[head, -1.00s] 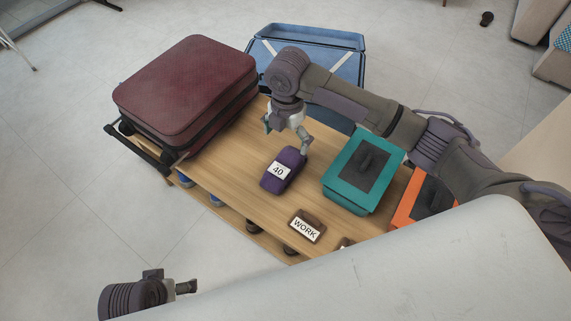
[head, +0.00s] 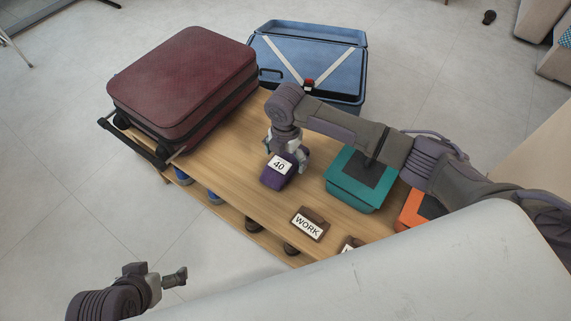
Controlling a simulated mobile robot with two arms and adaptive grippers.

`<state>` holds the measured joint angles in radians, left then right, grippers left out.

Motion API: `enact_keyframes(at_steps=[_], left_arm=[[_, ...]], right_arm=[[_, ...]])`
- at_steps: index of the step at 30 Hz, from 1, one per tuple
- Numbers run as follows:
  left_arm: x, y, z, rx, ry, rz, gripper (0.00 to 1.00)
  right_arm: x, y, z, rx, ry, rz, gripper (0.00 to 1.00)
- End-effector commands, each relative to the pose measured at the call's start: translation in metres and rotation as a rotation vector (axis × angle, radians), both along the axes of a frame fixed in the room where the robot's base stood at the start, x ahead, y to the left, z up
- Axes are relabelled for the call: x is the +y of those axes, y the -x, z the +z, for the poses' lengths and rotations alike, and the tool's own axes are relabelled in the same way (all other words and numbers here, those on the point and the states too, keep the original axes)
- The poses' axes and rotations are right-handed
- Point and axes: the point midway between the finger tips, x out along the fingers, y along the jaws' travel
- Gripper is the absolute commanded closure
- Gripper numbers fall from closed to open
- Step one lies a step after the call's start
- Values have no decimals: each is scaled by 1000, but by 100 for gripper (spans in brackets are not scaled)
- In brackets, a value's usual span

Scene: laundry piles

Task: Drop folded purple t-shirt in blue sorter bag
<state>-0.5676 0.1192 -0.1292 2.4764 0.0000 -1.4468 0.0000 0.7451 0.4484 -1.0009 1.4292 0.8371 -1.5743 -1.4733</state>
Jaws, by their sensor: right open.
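A small purple bundle (head: 273,178) with a white "40" label lies on the wooden table; I cannot tell whether it is the folded t-shirt. My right gripper (head: 286,156) is open and low, at the far end of the bundle, with its fingers on either side. Whether they touch it is hidden. A blue case-like bag (head: 318,68) with two white crossing straps stands beyond the table, behind my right arm. My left gripper (head: 158,278) is open and empty over the floor at the lower left.
A dark red suitcase (head: 185,80) fills the left end of the wooden table (head: 222,150). A teal box (head: 350,190) and an orange box (head: 411,211) stand at the right. A brown "WORK" tag (head: 310,224) lies near the front edge. Shoes sit on a lower shelf.

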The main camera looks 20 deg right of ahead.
Motion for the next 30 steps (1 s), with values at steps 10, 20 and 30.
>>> enact_keyframes(at_steps=[10, 20, 30], left_arm=[[-6, -17, 6, -86, 18, -7, 0], [-5, -17, 6, -85, 18, -7, 0], [-6, -17, 6, -85, 17, -7, 0]], right_arm=[[0, 0, -9, -1, -1, 1, 0], [0, 0, -9, 0, 0, 1, 43], [0, 0, -8, -1, 0, 1, 66]])
